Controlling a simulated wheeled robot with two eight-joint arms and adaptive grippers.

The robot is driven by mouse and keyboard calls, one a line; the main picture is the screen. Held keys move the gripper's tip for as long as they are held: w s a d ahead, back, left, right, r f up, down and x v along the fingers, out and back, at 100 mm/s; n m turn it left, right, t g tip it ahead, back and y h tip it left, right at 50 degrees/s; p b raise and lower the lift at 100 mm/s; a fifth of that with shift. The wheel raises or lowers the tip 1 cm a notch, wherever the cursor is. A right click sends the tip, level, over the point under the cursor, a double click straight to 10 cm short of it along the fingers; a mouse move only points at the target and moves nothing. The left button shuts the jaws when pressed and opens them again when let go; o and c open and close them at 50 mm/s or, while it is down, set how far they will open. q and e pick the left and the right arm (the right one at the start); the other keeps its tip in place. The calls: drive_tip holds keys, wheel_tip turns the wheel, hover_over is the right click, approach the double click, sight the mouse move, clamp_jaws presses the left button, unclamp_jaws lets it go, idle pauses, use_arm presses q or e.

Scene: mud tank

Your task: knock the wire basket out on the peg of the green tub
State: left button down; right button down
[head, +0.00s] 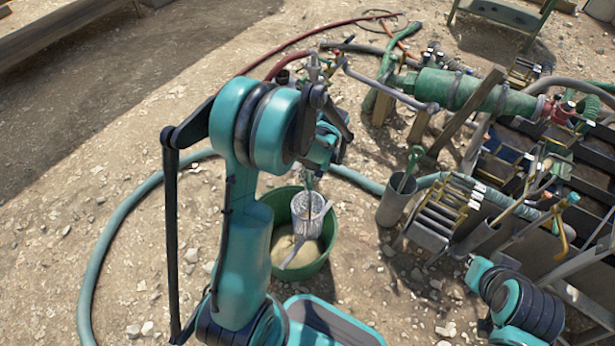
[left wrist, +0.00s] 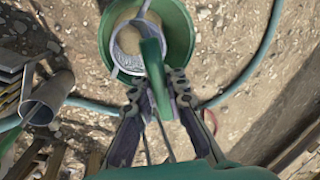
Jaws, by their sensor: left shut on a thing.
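The green tub (head: 327,252) stands on the ground with pale brown matter in its bottom; its wall also shows in the left wrist view (left wrist: 182,55). The wire basket (head: 308,222) is a pale mesh cylinder, held roughly upright over the tub. In the left wrist view I look into the basket (left wrist: 117,50), with brown matter inside. My left gripper (left wrist: 172,92) is shut on the basket's green handle (left wrist: 153,68). A pale bar (head: 293,254) crosses the tub beside the basket; I cannot tell whether it is the peg or touches the basket. My right gripper is not seen.
A teal hose (head: 112,225) curves on the stony ground around the tub. A grey bucket (head: 394,207) with a green-handled tool stands right of it. Racks, pipes and a green cylinder (head: 465,92) crowd the right. Ground to the left is mostly clear.

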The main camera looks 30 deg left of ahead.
use_arm(q)
drive_tip(key=shift+f, duration=0.1)
drive_tip(key=shift+f+b, duration=0.9)
drive_tip(key=shift+f, duration=0.5)
drive_tip(key=shift+r, duration=0.1)
wheel_tip(320, 180, up, 9)
drive_tip(key=p, duration=0.6)
drive_tip(key=shift+p, duration=0.3)
